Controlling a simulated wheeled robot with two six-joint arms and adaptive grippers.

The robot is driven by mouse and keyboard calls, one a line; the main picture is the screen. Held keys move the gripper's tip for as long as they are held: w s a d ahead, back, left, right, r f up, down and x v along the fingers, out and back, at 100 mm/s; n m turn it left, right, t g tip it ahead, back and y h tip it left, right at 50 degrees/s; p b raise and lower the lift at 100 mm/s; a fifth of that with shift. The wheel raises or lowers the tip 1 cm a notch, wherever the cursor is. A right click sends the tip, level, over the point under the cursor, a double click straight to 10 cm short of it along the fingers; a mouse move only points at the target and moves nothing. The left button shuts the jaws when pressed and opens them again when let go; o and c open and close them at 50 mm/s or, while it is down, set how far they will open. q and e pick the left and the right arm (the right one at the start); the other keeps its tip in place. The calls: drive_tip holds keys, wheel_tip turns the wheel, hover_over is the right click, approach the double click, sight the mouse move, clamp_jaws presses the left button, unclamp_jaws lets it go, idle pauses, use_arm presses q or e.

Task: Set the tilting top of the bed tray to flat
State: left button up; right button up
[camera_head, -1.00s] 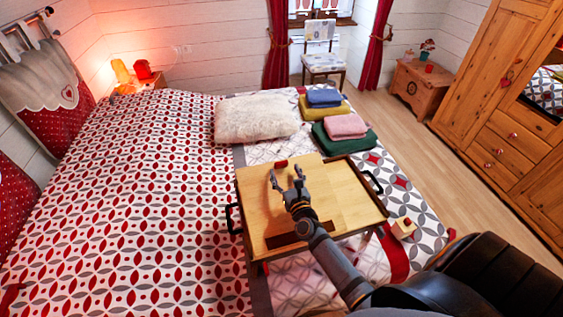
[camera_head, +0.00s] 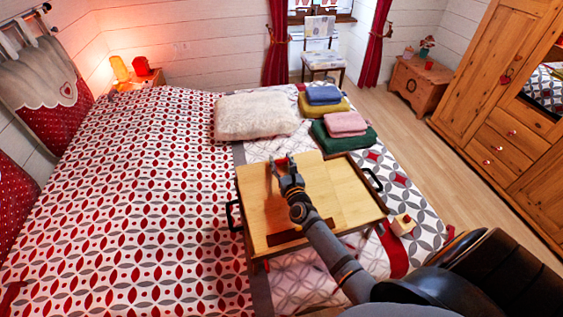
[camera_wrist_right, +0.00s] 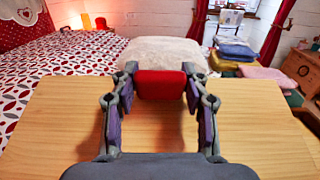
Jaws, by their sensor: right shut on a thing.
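The wooden bed tray (camera_head: 352,205) stands on the bed, with black handles at its sides. Its tilting top (camera_head: 256,200) is the light panel on the left, with a dark brown ledge (camera_head: 290,240) along its near edge. The far edge looks slightly raised; I cannot tell the exact tilt. A red tab (camera_wrist_right: 160,84) sits at that far edge, between the fingers of my right gripper (camera_wrist_right: 161,90). The right gripper, also in the head view (camera_head: 282,163), is shut on the tab. My left gripper is not in view.
A fluffy cushion (camera_head: 255,116) lies beyond the tray. Folded textiles, including a pink one (camera_head: 345,122) and a green one (camera_head: 343,138), lie at the back right. A small light wooden block (camera_head: 403,224) is right of the tray. The bed left of the tray is clear.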

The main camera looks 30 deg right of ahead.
clamp_jaws()
drive_tip(key=shift+w+f+p, duration=0.15)
drive_tip(key=shift+p, duration=0.25)
drive_tip(key=f+g+p, duration=0.1)
drive_tip(key=f, duration=0.1)
drive_tip(key=w+f+g+p, duration=0.1)
drive_tip(key=f, duration=0.2)
drive_tip(key=w+f+g+p, duration=0.1)
drive_tip(key=f+p, duration=0.1)
drive_tip(key=f, duration=0.1)
drive_tip(key=shift+w+d+f+g+y, duration=0.1)
drive_tip(key=shift+w+d+g+y, duration=0.2)
drive_tip(key=shift+g+y, duration=0.1)
drive_tip(key=shift+f, duration=0.35)
drive_tip(key=shift+s+f, duration=0.2)
drive_tip(key=shift+f, duration=0.05)
drive_tip(key=shift+a, duration=0.1)
drive_tip(key=o, duration=0.9)
unclamp_jaws()
drive_tip(key=shift+c, duration=0.2)
drive_tip(key=o, duration=0.3)
drive_tip(key=shift+w+f, duration=0.1)
drive_tip(key=shift+w, duration=0.05)
drive_tip(key=shift+o, duration=0.2)
